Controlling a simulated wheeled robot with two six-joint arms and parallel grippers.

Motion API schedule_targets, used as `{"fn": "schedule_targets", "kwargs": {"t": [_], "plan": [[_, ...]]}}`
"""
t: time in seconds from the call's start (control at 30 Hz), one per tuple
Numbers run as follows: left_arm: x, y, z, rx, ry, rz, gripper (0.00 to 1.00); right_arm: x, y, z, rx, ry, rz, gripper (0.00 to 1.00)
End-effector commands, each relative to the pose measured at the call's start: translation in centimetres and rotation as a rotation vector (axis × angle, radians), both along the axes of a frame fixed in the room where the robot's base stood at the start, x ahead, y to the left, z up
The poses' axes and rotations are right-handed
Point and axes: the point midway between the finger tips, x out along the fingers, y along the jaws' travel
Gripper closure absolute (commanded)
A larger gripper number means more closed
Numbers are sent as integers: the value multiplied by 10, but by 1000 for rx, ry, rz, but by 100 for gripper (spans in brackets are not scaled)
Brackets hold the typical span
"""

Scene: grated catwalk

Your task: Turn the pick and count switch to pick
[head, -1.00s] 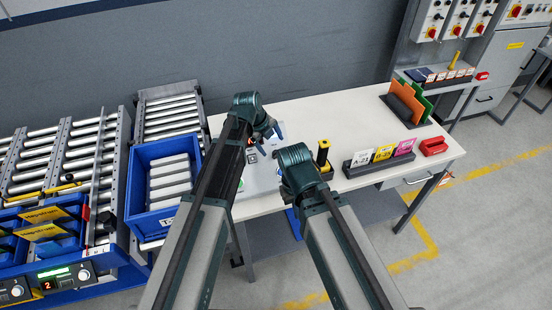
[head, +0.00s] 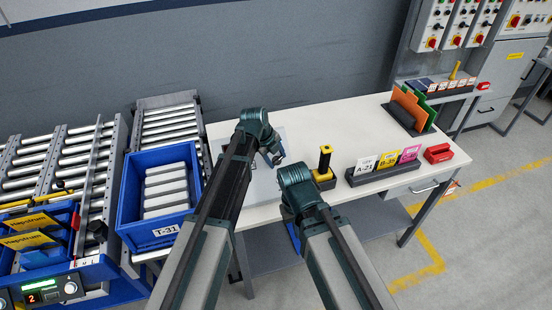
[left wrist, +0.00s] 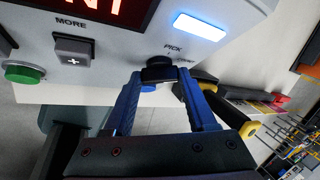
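The pick and count switch is a black knob (left wrist: 158,69) on a light grey control panel (left wrist: 115,50), just below the printed word PICK in the left wrist view. My left gripper (left wrist: 160,78) has its two blue fingers apart, one on each side of the knob at its near edge. I cannot tell whether they touch it. The knob's pointer direction is unclear. In the head view the left gripper (head: 276,157) hangs over the panel (head: 263,188), which my arms partly cover. My right gripper (head: 297,190) is at the table's front edge, its fingers not clear.
The panel also carries a red display (left wrist: 95,10), a lit white bar (left wrist: 200,27), a grey plus button (left wrist: 73,49) and a green button (left wrist: 24,72). A yellow-black device (head: 324,165) and a label rack (head: 383,172) stand to the right. A blue tote (head: 127,205) is left.

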Motion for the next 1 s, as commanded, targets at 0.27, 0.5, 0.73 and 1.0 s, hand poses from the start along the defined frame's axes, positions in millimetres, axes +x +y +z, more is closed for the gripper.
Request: {"fn": "schedule_targets", "kwargs": {"t": [0.27, 0.5, 0.73, 1.0], "plan": [[0, 0, 0, 0, 0, 0, 98, 0, 0, 0, 0, 0, 0, 100], [-1, 1, -2, -19, -6, 20, 98, 0, 0, -3, 0, 0, 0, 100], [-4, 3, -5, -105, -34, 109, 98, 0, 0, -14, 0, 0, 0, 100], [-8, 5, -9, -270, -88, 283, 98, 0, 0, -36, 0, 0, -1, 100]]}}
